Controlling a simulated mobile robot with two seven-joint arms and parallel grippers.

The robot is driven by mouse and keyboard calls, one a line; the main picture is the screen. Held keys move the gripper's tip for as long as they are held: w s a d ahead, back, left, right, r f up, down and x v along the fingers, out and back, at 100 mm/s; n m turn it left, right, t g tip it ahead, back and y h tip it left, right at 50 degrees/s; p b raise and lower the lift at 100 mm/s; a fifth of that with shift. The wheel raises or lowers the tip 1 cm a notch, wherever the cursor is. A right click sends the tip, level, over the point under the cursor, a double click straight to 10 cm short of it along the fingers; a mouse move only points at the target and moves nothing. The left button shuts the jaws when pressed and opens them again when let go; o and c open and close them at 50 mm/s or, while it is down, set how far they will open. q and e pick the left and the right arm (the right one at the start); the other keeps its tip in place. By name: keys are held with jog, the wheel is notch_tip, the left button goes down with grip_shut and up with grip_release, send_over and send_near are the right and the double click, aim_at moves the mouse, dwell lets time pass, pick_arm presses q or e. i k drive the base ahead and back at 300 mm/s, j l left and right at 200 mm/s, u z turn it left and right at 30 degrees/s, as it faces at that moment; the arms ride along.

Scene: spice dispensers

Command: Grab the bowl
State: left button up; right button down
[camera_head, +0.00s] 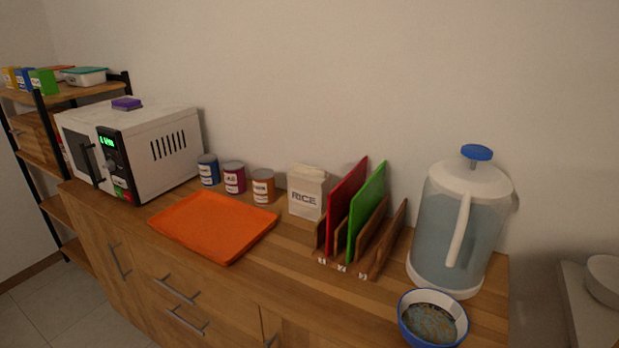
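A bowl with a blue rim and pale inside (407,307) stands at the front right of the wooden counter, just in front of the large clear dispenser. It holds something mottled blue and brown. The bowl's lower front is close to the bottom edge of the picture. Neither of my grippers shows in the head view.
The dispenser (448,225) with a blue knob stands right behind the bowl. A rack with red (347,205) and green boards (367,207), a rice box (307,192), several cans, an orange tray (213,225) and a microwave (165,150) stand further left. The counter ends just right of the bowl.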

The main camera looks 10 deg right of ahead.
aim_at(427, 319)
jog(key=z, duration=1.15)
